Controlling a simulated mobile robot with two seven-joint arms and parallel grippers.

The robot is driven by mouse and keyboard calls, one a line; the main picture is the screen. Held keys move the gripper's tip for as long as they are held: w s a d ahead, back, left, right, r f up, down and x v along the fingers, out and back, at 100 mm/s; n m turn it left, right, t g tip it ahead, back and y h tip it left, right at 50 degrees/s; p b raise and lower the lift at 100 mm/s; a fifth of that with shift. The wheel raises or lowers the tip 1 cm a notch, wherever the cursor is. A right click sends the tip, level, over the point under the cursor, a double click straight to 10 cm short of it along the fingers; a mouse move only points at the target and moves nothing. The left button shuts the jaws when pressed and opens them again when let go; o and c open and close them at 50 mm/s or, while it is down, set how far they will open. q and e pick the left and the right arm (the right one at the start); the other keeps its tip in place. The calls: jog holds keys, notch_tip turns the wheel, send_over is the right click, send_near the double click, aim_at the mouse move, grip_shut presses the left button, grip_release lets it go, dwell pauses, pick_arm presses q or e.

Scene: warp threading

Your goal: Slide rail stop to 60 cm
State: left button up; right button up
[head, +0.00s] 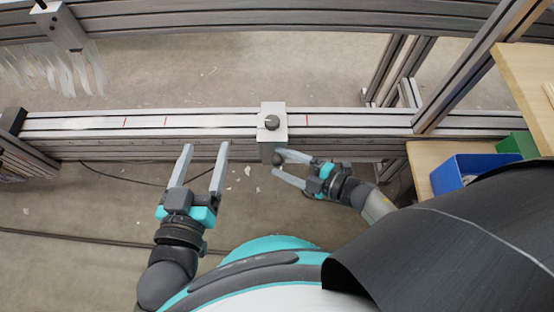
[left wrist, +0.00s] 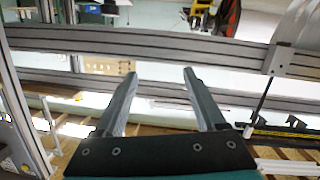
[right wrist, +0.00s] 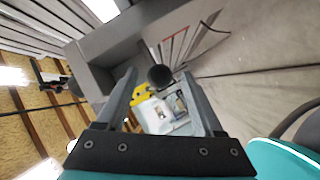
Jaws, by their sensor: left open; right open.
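A dark ball-ended handle (right wrist: 159,76) on the stop's near side sits between my right gripper's fingers in the right wrist view. My right gripper (head: 280,164) is open around or just short of that handle; contact cannot be told. My left gripper (head: 206,152) is open and empty, in front of the rail to the left of the stop. Any numbers on the rail are unreadable.
A second beam (head: 270,18) runs along the back, with a bracket (head: 60,27) and pale strips hanging at its left. Uprights, a blue bin (head: 462,172) and a green bin (head: 518,145) stand at the right. The rail left of the stop is clear.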

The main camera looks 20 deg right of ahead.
pick_arm(q)
jog(key=shift+s+d+r+t, duration=0.25)
jog(key=shift+s+r+t, duration=0.15)
jog(key=shift+t, duration=0.3)
pick_arm(e)
jog(key=shift+x, duration=1.05)
pick_arm(q)
jog(key=shift+w, duration=0.1)
pick_arm(e)
grip_shut()
